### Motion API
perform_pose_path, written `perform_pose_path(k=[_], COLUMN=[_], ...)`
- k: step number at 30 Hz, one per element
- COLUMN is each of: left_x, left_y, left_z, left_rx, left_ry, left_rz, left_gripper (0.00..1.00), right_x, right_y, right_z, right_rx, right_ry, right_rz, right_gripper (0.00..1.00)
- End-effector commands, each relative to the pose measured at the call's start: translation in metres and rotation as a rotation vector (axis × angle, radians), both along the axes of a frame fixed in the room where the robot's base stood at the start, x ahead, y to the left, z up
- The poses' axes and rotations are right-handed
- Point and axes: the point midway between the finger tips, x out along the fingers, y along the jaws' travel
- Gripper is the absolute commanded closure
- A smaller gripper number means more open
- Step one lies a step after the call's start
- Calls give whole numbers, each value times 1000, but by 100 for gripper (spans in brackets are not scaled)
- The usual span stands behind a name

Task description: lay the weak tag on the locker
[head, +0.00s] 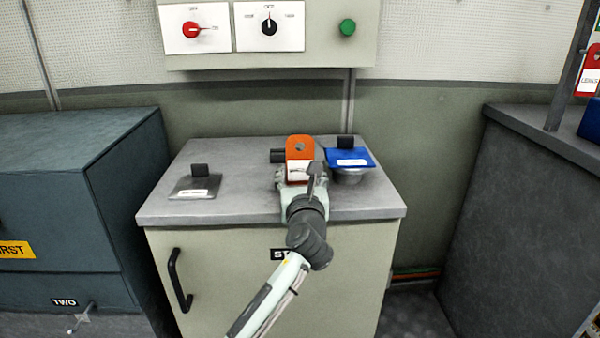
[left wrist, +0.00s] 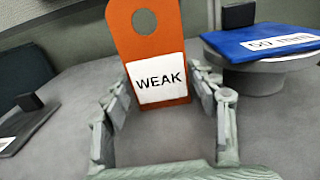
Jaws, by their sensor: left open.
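The weak tag (head: 300,148) is an orange plate with a round hole and a white label. In the left wrist view the tag (left wrist: 155,35) reads "WEAK" and stands roughly upright above the grey cabinet top. My left gripper (head: 299,180) is open, with one finger at each side of the tag. In the left wrist view the gripper (left wrist: 160,90) shows a gap between the fingers and the tag's lower part. What supports the tag is not clear. No label reading "locker" shows. My right gripper is not in view.
The pale cabinet (head: 230,270) has a black handle and a partly hidden label. A blue plate (head: 348,157) on a round base stands right of the tag; a grey plate (head: 195,187) lies left. A dark cabinet (head: 70,150) stands left. A switch panel (head: 320,40) hangs behind.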

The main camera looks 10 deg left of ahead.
Motion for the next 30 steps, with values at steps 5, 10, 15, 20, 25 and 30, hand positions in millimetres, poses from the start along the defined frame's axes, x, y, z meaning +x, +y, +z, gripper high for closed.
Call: perform_pose_path(k=[5,10,15,20,25,30], left_x=[-6,-36,-72,-99,-113,-116], left_y=[-2,-11,-21,-29,-32,-33], left_z=[3,2,3,3,3,3], left_rx=[-2,-2,-1,-1,-1,-1], left_ry=[-1,0,1,0,0,-1], left_rz=[-2,-3,-2,-1,1,1], left_gripper=[41,41,41,41,41,41], right_x=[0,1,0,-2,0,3], right_y=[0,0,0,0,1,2], right_z=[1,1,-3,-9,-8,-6], right_rx=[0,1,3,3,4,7], right_ry=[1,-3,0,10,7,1], right_rz=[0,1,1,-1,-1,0], right_gripper=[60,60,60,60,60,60])
